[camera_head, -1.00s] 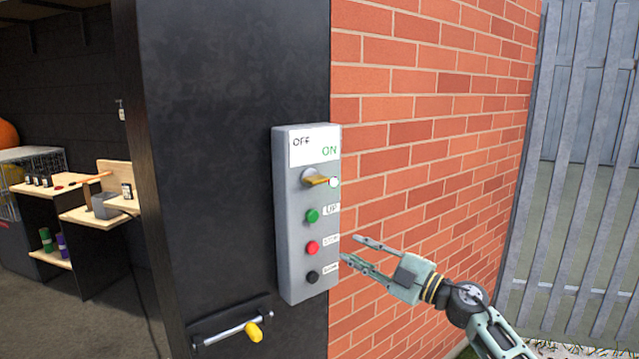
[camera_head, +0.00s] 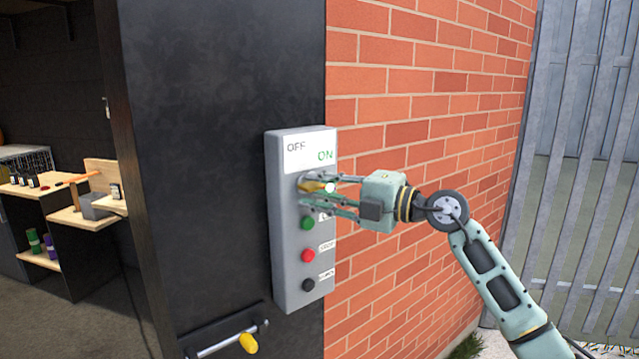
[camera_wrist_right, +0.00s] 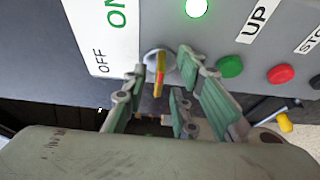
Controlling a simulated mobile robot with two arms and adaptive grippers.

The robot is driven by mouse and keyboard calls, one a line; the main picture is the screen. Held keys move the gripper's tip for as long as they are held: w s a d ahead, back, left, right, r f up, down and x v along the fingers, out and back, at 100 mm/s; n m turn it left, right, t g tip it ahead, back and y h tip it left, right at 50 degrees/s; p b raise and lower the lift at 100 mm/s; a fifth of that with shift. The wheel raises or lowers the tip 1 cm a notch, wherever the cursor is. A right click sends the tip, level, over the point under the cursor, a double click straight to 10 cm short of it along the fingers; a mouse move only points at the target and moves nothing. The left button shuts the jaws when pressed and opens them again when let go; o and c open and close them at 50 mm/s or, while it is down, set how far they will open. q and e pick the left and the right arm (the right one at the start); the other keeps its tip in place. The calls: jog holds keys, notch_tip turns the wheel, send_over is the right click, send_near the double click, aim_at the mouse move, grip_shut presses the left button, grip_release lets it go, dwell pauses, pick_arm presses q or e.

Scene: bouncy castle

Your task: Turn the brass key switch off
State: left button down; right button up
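The brass key switch (camera_head: 312,186) sits on a grey control box (camera_head: 285,240) below a white label reading OFF and ON. In the head view its handle points right, toward the ON side, and a small light (camera_head: 329,188) beside it is lit. My right gripper (camera_head: 308,190) is at the switch, its fingers open above and below the key in the head view. In the right wrist view the brass key (camera_wrist_right: 159,73) stands between the spread fingers (camera_wrist_right: 152,85); I cannot tell whether either finger touches it. My left gripper is not in view.
Below the key are a green UP button (camera_head: 307,223), a red STOP button (camera_head: 307,255) and a black button (camera_head: 307,285). A bar with a yellow knob (camera_head: 248,342) is lower on the black pillar. A brick wall (camera_head: 430,120) runs close on the right.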

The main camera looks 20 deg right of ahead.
jog(key=shift+c, duration=0.6)
jog(key=shift+w, duration=0.1)
grip_shut()
